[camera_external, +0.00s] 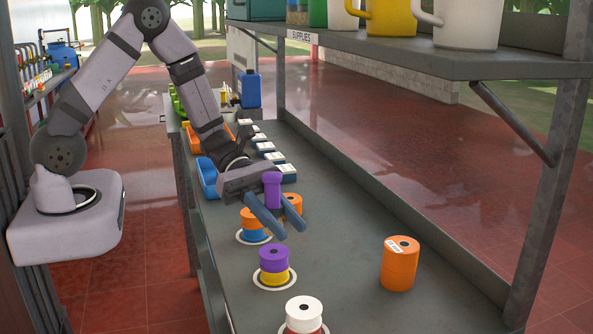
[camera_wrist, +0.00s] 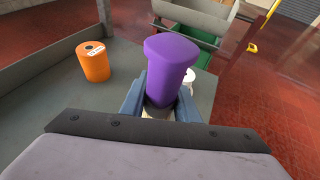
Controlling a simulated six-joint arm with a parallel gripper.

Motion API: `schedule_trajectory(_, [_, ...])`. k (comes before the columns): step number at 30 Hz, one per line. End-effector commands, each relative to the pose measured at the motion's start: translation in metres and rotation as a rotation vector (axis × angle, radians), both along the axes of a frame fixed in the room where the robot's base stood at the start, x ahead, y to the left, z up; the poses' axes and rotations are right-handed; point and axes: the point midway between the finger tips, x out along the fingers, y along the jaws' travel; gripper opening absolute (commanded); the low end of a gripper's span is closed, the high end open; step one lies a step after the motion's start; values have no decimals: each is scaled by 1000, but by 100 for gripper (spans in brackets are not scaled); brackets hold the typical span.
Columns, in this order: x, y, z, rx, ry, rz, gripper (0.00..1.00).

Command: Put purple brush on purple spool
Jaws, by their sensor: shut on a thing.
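The purple brush (camera_external: 272,188) is held upright between the two blue fingers of my gripper (camera_external: 293,229). In the wrist view the brush (camera_wrist: 172,62) fills the middle between the fingers, and a pale part shows beneath it. The purple spool (camera_external: 273,258) sits on top of a yellow one (camera_external: 275,278) on a white ring on the bench. My gripper is above and behind the purple spool in the outside view, apart from it. The purple spool is not clearly visible in the wrist view, where the brush blocks the middle.
An orange-and-blue spool stack (camera_external: 252,224) stands beyond the purple one, and a white-topped stack (camera_external: 304,312) nearer. A large orange cylinder (camera_external: 399,264) stands to the right. Another orange spool (camera_external: 292,205) is behind my gripper. A shelf with mugs (camera_external: 465,60) overhangs the right side.

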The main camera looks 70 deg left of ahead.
Motion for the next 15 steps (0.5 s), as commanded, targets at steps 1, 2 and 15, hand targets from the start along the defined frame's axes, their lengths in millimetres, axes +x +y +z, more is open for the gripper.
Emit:
schedule_trajectory(1, [0,0,-2,-1,0,0,5])
schedule_trajectory(2, [0,0,-3,0,-2,1,5])
schedule_trajectory(15, [0,0,-27,-2,3,0,5])
